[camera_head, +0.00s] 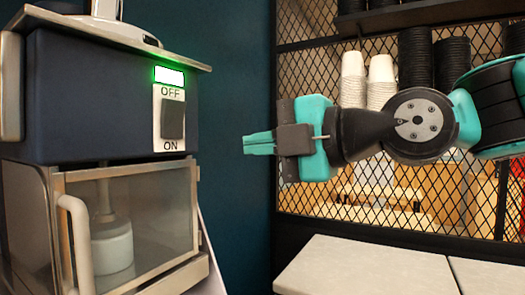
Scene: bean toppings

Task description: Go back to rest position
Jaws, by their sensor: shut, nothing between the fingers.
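My gripper (258,144) is shut and empty in the head view. It points left, its teal fingers together, and hangs in the air in the middle of the picture. My arm reaches in from the right edge. A gap of blue-green wall shows between the fingertips and the dark blue machine (100,100) at the left.
The machine has an OFF/ON switch (173,118), a lit green indicator (169,75) and a clear-fronted compartment (133,225) with a white handle. A black mesh screen (310,100) and stacked cups (353,80) are behind my arm. A bare light countertop (365,270) lies below.

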